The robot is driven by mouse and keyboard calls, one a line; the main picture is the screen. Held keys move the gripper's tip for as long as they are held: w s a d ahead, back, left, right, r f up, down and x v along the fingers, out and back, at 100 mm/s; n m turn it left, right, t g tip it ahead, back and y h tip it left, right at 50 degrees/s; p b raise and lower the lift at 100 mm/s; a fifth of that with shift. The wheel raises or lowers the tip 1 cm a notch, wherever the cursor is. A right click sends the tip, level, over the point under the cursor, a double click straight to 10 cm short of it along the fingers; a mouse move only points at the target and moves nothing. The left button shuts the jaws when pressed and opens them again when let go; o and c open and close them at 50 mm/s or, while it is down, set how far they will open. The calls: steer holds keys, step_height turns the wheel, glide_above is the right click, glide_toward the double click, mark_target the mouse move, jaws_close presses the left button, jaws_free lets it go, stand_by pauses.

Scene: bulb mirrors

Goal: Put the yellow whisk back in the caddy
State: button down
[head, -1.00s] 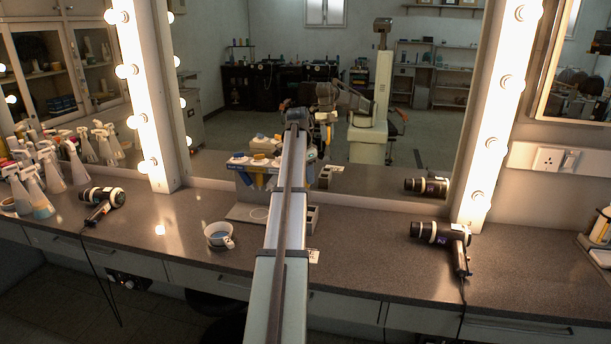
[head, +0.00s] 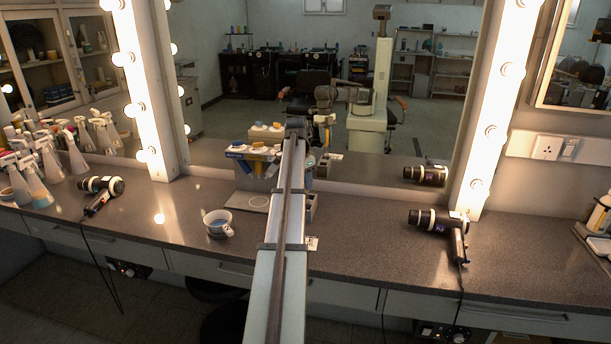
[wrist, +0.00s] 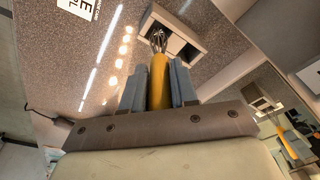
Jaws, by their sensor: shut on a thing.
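My gripper (wrist: 158,85) is shut on the yellow whisk (wrist: 158,75) in the wrist view, with its grey fingers either side of the yellow handle. The whisk's wire end points away from me, over the pale caddy (wrist: 196,40) with dark openings. I cannot tell whether the wires are above an opening or inside it. In the head view my arm hides the gripper and the whisk. Part of the caddy (head: 311,207) shows just right of my arm on the counter.
Hair dryers lie left (head: 100,192) and right (head: 437,220). Spray bottles (head: 40,165) crowd the far left. The right counter is mostly clear.

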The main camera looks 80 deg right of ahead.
steer(key=shift+f, duration=1.65)
steer(key=shift+c, duration=1.6)
jaws_free()
steer(key=shift+r, duration=0.1)
step_height(320, 180, up, 7)
steer(key=shift+w+a, duration=0.4)
step_height(320, 180, up, 13)
steer(key=w+a, duration=0.1)
steer(key=shift+w+a+r, duration=0.2)
steer(key=shift+w+a, duration=0.05)
steer(key=shift+a, duration=0.05)
